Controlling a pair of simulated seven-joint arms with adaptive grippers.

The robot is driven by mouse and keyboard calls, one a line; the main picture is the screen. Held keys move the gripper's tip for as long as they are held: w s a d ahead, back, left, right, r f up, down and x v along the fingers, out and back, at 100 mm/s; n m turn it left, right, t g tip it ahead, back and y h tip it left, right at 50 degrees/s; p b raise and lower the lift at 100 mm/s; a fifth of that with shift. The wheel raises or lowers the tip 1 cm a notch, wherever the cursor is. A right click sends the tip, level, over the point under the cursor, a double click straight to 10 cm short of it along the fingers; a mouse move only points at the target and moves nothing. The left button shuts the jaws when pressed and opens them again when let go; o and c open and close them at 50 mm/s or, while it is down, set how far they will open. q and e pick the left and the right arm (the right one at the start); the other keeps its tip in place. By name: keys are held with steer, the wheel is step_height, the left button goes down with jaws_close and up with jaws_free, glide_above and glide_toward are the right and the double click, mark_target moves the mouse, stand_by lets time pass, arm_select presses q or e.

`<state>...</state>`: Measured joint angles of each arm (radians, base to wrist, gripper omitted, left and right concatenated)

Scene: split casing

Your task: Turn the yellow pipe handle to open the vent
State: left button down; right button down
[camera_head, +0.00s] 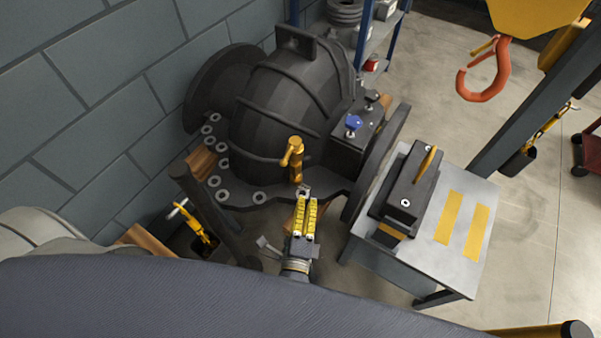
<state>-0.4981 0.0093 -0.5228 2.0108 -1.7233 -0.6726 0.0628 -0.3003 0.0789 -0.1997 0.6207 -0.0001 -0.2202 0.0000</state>
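A yellow pipe fitting with a short side handle (292,155) stands upright on the flange of the dark casing (280,105), near the middle of the head view. My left gripper (307,200) is just below and in front of it, with two yellow-faced fingers pointing up the picture towards the flange edge. The fingers look apart from the yellow handle and lie close side by side. Whether they are open or shut is unclear, and no held object shows between them. My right gripper is not in view.
A blue knob (353,122) and a dark knob (371,97) sit on a box on the casing. A grey table (470,255) at the right bears a black block (400,195) with a yellow bar. An orange hook (484,85) hangs at upper right. Wooden supports stand under the casing.

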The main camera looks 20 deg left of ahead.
mark_target(289, 153)
arm_select(q)
steer(key=w+a+r, duration=0.1)
steer(key=w+a, duration=0.4)
steer(key=w, duration=0.5)
steer(key=shift+w, duration=0.15)
steer(key=shift+a, duration=0.1)
steer(key=shift+a, duration=0.1)
